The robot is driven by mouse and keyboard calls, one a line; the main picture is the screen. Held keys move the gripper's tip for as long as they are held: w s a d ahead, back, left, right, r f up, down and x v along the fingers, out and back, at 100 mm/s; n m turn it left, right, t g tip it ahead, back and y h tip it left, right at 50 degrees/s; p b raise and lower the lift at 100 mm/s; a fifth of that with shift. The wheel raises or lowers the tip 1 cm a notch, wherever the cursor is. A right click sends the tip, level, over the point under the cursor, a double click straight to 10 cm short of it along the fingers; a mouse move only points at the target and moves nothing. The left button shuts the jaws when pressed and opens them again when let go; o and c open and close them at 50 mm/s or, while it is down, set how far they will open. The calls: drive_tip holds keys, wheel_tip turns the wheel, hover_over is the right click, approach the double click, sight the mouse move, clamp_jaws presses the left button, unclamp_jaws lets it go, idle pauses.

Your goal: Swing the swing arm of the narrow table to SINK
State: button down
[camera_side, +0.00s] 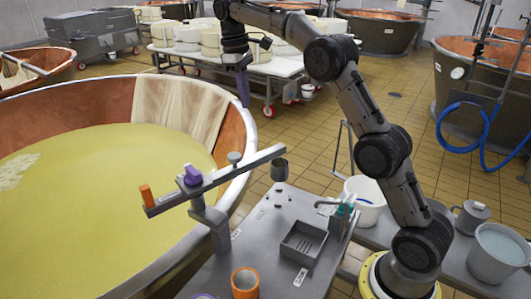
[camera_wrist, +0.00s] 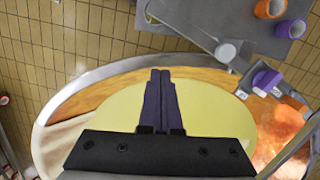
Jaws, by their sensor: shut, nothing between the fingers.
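The swing arm (camera_side: 222,176) of the narrow table (camera_side: 258,245) is a grey bar on an upright post. Its left end, with an orange tip (camera_side: 146,194) and a purple knob (camera_side: 192,175), is over the vat; its right end, with a dark cup-like piece (camera_side: 280,169), is over the table. A round grey knob (camera_side: 234,158) sits on the bar. The wrist view also shows the bar (camera_wrist: 190,32), upper right. My gripper (camera_side: 244,104) is shut and empty, pointing down behind and above the bar, apart from it. Its purple fingers (camera_wrist: 160,75) are together. Small table labels are unclear.
The large copper vat (camera_side: 215,102) of yellow liquid fills the left. The table carries a slotted grey basin (camera_side: 303,243), an orange cup (camera_side: 245,284) and a small tap (camera_side: 340,208). A white bucket (camera_side: 367,203) stands right. Tiled floor lies open behind.

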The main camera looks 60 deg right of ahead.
sight(266, 152)
wheel_tip(266, 152, down, 8)
drive_tip(key=w+d+g, duration=0.1)
drive_tip(key=w+d, duration=0.1)
drive_tip(key=shift+s+d+f, duration=0.2)
drive_tip(key=shift+s+f, duration=0.85)
drive_tip(key=shift+f, duration=0.55)
drive_tip(key=shift+s+d+f, duration=0.2)
drive_tip(key=shift+s+f, duration=0.9)
drive_tip(key=shift+f, duration=0.55)
drive_tip(key=shift+s+d+f, duration=0.2)
drive_tip(key=shift+s+f, duration=0.85)
drive_tip(key=shift+f, duration=0.55)
drive_tip(key=s+a+m+y, duration=0.1)
drive_tip(key=s+a+m, duration=0.3)
drive_tip(key=s, duration=0.5)
drive_tip(key=s+a+m+y, duration=0.1)
drive_tip(key=s+a+m, duration=0.4)
drive_tip(key=s, duration=0.3)
drive_tip(key=shift+s+a+m+y, duration=0.3)
drive_tip(key=shift+s+a, duration=0.05)
drive_tip(key=shift+a, duration=0.05)
